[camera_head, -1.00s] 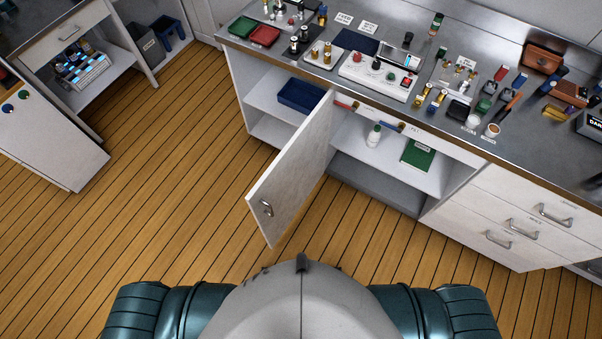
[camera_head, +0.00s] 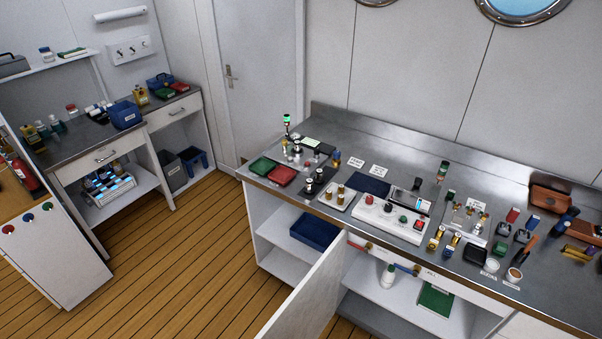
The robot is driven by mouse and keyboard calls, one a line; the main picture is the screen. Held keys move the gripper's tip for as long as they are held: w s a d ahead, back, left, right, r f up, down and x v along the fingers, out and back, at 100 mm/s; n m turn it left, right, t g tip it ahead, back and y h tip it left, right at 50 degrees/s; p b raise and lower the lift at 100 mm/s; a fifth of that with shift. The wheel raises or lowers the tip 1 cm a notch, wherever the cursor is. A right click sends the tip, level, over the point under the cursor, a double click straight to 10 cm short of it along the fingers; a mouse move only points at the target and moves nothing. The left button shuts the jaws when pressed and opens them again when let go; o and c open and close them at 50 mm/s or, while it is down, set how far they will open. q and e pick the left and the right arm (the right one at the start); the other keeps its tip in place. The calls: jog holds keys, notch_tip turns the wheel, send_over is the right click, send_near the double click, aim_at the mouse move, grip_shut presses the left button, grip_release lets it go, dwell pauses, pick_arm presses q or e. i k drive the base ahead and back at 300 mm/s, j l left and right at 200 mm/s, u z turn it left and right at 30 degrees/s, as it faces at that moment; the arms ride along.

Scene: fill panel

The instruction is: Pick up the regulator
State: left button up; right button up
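A steel-topped counter (camera_head: 330,122) runs across the right of the head view. A white fill panel (camera_head: 388,220) with knobs and a red part lies near its front edge. Brass fittings stand on a pale plate (camera_head: 336,198) left of the panel, and more brass pieces (camera_head: 435,239) lie at its right. Small valve-like parts (camera_head: 466,214) sit on another plate behind these. I cannot tell which of these items is the regulator. Neither of my grippers is in view.
A cabinet door (camera_head: 305,295) hangs open below the counter, jutting into the floor space. Red (camera_head: 282,176) and green (camera_head: 263,166) trays and a blue mat (camera_head: 372,186) lie on the counter. A second bench (camera_head: 100,140) stands at left. Wooden floor (camera_head: 190,240) is clear between.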

aim_at(296, 149)
jog(key=k+j, duration=0.1)
jog(key=j, duration=0.4)
jog(key=j+z, duration=0.2)
jog(key=j, duration=0.25)
jog(key=j+z, duration=0.15)
jog(key=j, duration=0.3)
jog(key=k+j+z, duration=0.2)
jog(key=j, duration=0.25)
jog(key=j+z, duration=0.15)
jog(key=j, duration=0.3)
jog(key=k+j+z, duration=0.2)
jog(key=j, duration=0.2)
jog(key=i+j+z, duration=0.2)
jog(key=j, duration=0.15)
jog(key=i+j+z, duration=0.2)
jog(key=j, duration=0.15)
jog(key=i+j+z, duration=0.15)
jog(key=j, duration=0.25)
jog(key=i+j+z, duration=0.2)
jog(key=j, duration=0.2)
jog(key=k, duration=0.1)
